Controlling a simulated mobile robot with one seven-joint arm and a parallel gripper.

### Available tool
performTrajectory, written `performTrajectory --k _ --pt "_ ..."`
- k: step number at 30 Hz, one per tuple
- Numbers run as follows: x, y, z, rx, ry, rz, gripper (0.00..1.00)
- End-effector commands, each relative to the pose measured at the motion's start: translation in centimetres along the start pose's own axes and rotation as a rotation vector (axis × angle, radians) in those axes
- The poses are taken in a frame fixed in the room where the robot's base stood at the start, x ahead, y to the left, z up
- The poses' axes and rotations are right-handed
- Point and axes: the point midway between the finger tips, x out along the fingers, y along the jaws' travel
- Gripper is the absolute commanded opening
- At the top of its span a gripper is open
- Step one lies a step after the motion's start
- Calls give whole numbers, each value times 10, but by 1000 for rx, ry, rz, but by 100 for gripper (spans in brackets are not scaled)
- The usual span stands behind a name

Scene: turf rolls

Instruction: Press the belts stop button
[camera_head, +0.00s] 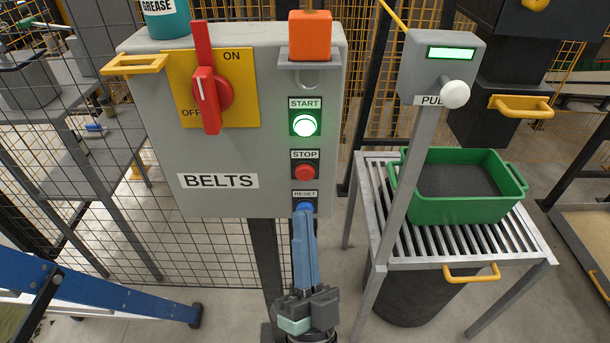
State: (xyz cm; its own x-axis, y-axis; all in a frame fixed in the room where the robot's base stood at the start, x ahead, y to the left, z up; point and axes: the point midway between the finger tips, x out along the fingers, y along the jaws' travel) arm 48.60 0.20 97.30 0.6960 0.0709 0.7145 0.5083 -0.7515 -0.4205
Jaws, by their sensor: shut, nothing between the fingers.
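The grey BELTS control box (165,150) stands on a post in front of me. Its red round STOP button (304,172) is in plain view under the STOP label, between START and RESET. The START button (305,125) above glows green. The blue RESET button (305,206) is at the bottom and is partly covered by my fingertips. My gripper (304,216) is shut and empty, its long blue fingers pointing up towards the box. The tips are below the STOP button in the picture. I cannot tell whether they touch the RESET button.
A red rotary switch (211,93) is on the box's left. An orange block (310,35) sits on a small shelf above START. To the right are a post-mounted box with a white knob (455,94) and a green crate (470,210) on a slatted table. Mesh fencing stands behind.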

Motion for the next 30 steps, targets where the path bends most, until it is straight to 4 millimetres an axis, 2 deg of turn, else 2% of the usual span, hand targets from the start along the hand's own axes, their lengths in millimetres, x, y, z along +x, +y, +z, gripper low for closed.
performTrajectory --k 7,13,30 --pt "22 19 20 -2 2 -2 0" --pt "34 27 27 -1 1 -1 0" --pt "38 28 28 -1 -1 1 0"
